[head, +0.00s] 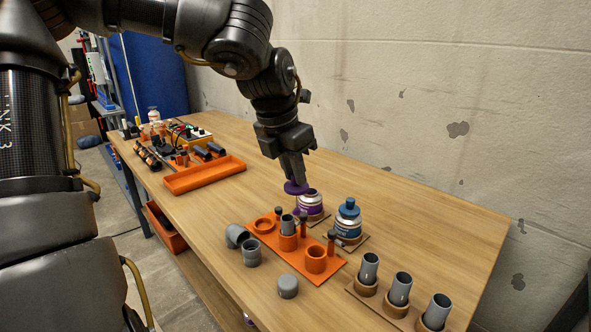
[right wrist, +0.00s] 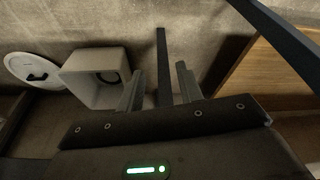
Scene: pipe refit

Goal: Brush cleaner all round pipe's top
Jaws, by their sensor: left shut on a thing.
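My left gripper (head: 293,172) is shut on the purple cap (head: 296,187) and holds it above the table, just left of the open purple cleaner can (head: 309,208). Any brush under the cap is too small to make out clearly. A grey pipe (head: 288,224) stands upright in an orange socket of the orange fixture plate (head: 262,237), below and slightly left of the cap. The cap looks apart from the pipe's top. My right gripper (right wrist: 160,88) shows in the right wrist view, fingers apart and empty, away from the pipe work.
A blue-capped can (head: 347,218) stands right of the purple one. Loose grey fittings (head: 251,253) and a grey cap (head: 287,287) lie in front. Several grey pipes (head: 400,289) stand at front right. An orange tray (head: 204,175) lies farther left. A white bin (right wrist: 95,77) stands on the floor.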

